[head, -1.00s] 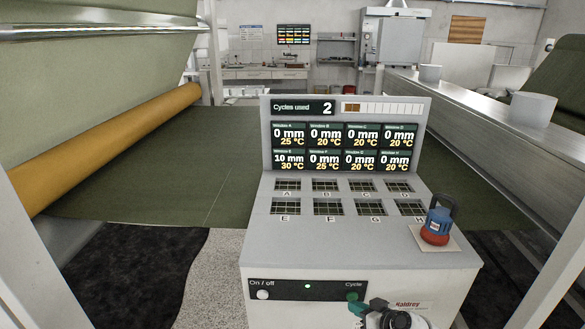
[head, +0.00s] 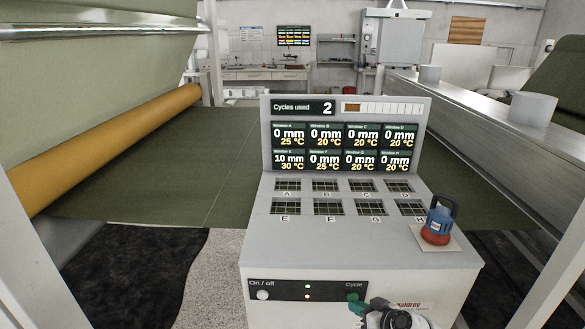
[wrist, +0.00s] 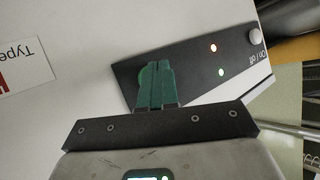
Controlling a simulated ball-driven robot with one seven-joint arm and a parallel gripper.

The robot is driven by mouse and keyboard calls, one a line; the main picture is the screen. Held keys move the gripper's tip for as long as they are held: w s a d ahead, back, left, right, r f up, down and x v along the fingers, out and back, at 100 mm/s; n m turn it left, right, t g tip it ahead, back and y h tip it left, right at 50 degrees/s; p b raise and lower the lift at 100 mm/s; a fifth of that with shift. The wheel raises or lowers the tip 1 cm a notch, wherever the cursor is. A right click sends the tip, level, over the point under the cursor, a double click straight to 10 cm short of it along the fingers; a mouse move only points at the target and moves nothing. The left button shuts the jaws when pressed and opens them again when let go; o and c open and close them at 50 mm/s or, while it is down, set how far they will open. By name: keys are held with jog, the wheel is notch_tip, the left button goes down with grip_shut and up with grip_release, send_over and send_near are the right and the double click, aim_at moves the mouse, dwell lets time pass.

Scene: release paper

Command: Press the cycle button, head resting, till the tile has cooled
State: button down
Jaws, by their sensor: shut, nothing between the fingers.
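The grey console (head: 340,252) has a dark front panel with a green Cycle button (head: 353,296) at its right end. My gripper (head: 357,309) is shut and empty, with its green fingertips at the button. In the wrist view the fingertips (wrist: 157,66) cover most of the Cycle button (wrist: 146,76); whether it is pushed in is hidden. A green and an orange-red lamp are lit on the panel. The blue and red head (head: 438,224) rests upright on a pale pad (head: 453,245). The display (head: 344,148) reads Cycles used 2, Window E 10 mm, 30 °C.
The On / off button (head: 263,295) is at the panel's left end. Several grid windows (head: 328,208), lettered, lie on the console top. A green web and an orange roller (head: 130,130) are behind at left. A steel beam (head: 470,130) with cups runs at right.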

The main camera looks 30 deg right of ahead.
jog(key=shift+s+a, duration=0.1)
jog(key=shift+s, duration=0.05)
jog(key=shift+s+a+p, duration=0.25)
jog(key=shift+s+a, duration=0.3)
jog(key=shift+s, duration=0.25)
jog(key=shift+s+a+p, duration=0.25)
jog(key=shift+s+a, duration=0.3)
jog(key=shift+s, duration=0.25)
jog(key=shift+s+a+p, duration=0.25)
jog(key=shift+s+a, duration=0.3)
jog(key=shift+s, duration=0.25)
jog(key=s+a+n+g+y, duration=0.25)
jog(key=s+a+g, duration=0.35)
jog(key=s+a, duration=0.55)
jog(key=s+a+r+g+h, duration=0.1)
jog(key=s+r+g, duration=0.1)
jog(key=s, duration=0.4)
jog(key=s+a+r+g+h, duration=0.1)
jog(key=s+r+g+h, duration=0.1)
jog(key=s, duration=0.4)
jog(key=shift+a+r+m+g, duration=0.2)
jog(key=shift+m+g, duration=0.25)
jog(key=shift+g, duration=0.25)
jog(key=shift+w, duration=0.1)
dwell(2.3)
